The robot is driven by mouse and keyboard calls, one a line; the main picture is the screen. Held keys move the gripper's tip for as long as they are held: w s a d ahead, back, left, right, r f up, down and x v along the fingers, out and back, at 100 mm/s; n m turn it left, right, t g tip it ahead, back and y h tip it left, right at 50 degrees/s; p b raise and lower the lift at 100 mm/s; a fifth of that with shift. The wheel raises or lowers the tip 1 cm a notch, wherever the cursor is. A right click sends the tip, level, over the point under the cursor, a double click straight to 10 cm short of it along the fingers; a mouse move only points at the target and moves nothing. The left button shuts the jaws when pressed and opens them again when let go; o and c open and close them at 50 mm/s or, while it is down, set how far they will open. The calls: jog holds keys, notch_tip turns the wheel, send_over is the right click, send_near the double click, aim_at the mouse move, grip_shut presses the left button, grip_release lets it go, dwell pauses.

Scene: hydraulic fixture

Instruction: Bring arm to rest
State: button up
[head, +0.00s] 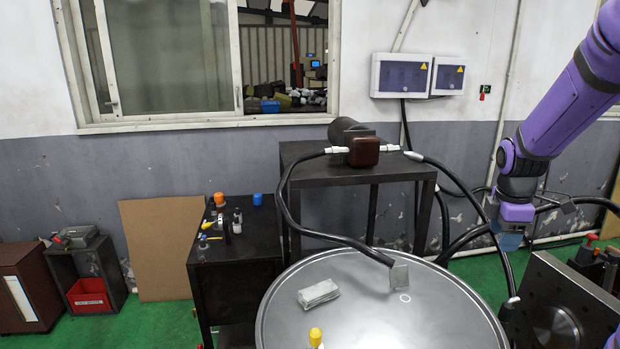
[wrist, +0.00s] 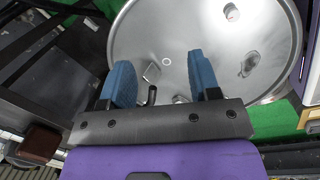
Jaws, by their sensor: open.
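My purple arm (head: 575,95) reaches in from the upper right of the head view and bends down. My gripper (head: 509,240) hangs at its end, to the right of the round metal table, with its blue fingers partly seen. In the wrist view my gripper (wrist: 162,82) shows two blue fingers spread wide apart, with nothing between them that they touch. The gripper is open and empty. The round metal table (wrist: 140,35) lies below and beyond the fingers.
On the round table (head: 280,312) are a grey block (head: 319,293), a yellow-topped item (head: 316,337) and a black hose's flat end (head: 399,278). A black stand (head: 350,168) is behind. A dark square plate (head: 545,300) stands at the right. Hoses hang near my gripper.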

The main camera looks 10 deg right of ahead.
jog(key=s+a+r+m+t, duration=0.2)
jog(key=s+a+r+m, duration=0.5)
jog(key=a+r, duration=0.55)
jog(key=s+a+r+m+t+y, duration=0.1)
jog(key=s+a+m+t, duration=0.1)
jog(key=s+a+m, duration=0.4)
jog(key=s+a, duration=0.2)
jog(key=s, duration=0.3)
jog(key=shift+s+a+r, duration=0.25)
jog(key=shift+a+r, duration=0.15)
jog(key=shift+c, duration=0.7)
